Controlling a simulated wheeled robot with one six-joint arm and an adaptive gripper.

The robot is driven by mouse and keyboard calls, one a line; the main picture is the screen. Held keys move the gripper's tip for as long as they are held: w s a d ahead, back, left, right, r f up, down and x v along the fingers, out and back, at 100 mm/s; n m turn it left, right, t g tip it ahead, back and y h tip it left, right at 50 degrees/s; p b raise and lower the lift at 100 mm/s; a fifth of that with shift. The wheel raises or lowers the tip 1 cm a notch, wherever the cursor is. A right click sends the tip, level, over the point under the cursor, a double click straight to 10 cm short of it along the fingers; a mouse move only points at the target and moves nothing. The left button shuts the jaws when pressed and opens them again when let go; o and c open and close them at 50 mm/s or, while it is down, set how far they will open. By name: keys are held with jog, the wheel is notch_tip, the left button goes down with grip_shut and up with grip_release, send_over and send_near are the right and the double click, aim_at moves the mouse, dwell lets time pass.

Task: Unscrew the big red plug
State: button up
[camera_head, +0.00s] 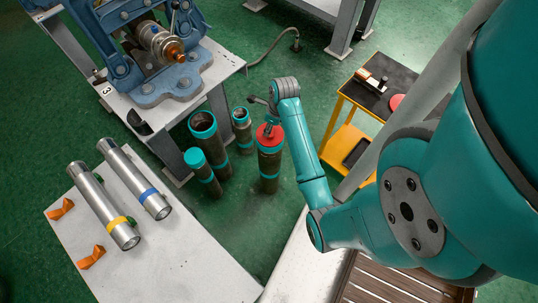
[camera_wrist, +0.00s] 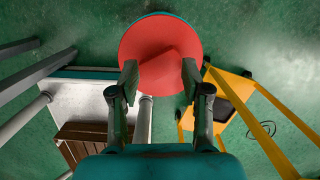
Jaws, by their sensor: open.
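The big red plug (camera_head: 270,134) sits on top of an upright dark pipe (camera_head: 269,165) with a teal band, standing on the floor. In the wrist view the plug (camera_wrist: 150,42) is a wide red disc with a raised grip in its middle. My gripper (camera_head: 270,124) is above the plug, pointing down. In the wrist view my gripper (camera_wrist: 159,78) is open, with one finger on each side of the raised grip. The fingertips overlap the disc's lower edge in the picture. I cannot tell whether they touch it.
Close by stand an open pipe (camera_head: 203,124), a teal-capped pipe (camera_head: 196,159) and a smaller open pipe (camera_head: 241,117). A blue vise bench (camera_head: 225,60) is behind them. A yellow cart (camera_head: 338,118) with a red round item (camera_head: 397,102) stands right. A white table (camera_head: 165,262) holds two metal tubes.

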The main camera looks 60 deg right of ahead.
jog(key=m, duration=0.4)
jog(key=shift+h, duration=0.4)
jog(key=shift+m+h, duration=0.3)
jog(key=shift+m, duration=1.5)
jog(key=shift+n, duration=1.2)
jog(key=shift+s+x, duration=0.2)
jog(key=shift+x, duration=0.85)
jog(key=shift+a, duration=0.1)
